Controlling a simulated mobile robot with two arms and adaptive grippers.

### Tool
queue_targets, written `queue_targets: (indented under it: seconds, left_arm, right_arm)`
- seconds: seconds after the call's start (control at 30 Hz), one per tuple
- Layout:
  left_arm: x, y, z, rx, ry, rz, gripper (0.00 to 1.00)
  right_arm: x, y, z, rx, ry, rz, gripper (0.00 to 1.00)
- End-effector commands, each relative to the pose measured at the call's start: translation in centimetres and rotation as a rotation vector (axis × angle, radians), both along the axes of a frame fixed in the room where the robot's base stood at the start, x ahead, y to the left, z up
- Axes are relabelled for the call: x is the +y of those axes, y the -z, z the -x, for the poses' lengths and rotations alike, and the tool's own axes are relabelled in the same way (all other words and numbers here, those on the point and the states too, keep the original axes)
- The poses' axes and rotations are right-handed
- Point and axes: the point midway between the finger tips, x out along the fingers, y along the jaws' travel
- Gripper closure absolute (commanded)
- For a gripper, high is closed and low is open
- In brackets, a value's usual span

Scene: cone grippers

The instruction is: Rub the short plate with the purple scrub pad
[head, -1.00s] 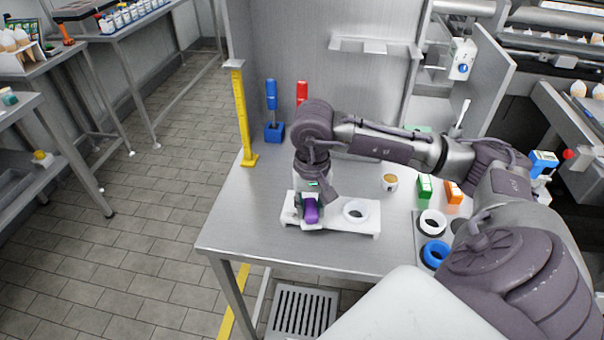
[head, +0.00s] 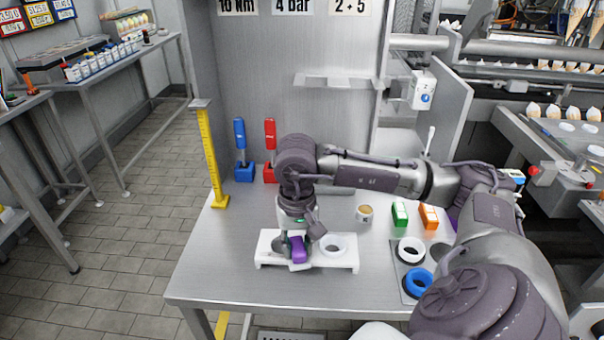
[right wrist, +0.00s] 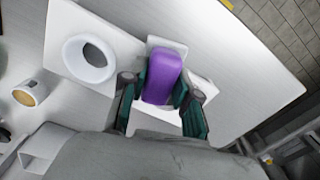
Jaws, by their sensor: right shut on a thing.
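The purple scrub pad (head: 298,252) is between the fingers of my right gripper (right wrist: 158,95), which is shut on it. In the right wrist view the pad (right wrist: 162,75) lies over a small pale plate (right wrist: 166,43), whose ends show beyond it. I take this as the short plate; the pad hides its middle. I cannot tell whether the pad touches it. Both are over the left part of a low white stand (head: 350,262), with a white ring (head: 333,246) to the right of the pad. My left gripper is not in view.
A cup (head: 365,213), a green block (head: 400,214) and an orange block (head: 429,216) stand behind right. Another white ring (head: 411,250) and a blue ring (head: 418,282) lie at right. A yellow post (head: 211,160) stands at the table's left. The front table surface is clear.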

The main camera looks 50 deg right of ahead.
Motion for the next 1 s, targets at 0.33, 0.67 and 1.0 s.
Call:
queue_targets:
  seconds: [0.33, 0.67, 1.0]
  left_arm:
    - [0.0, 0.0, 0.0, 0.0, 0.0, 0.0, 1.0]
    - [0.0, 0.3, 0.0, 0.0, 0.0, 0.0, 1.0]
    - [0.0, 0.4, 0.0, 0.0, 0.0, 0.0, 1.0]
  right_arm:
    - [1.6, -0.1, -1.7, 0.0, -0.001, -0.001, 0.98]
    - [3.1, 0.0, -3.5, -0.001, -0.001, -0.003, 0.98]
    - [3.9, 0.0, -4.5, 0.0, 0.0, -0.001, 0.98]
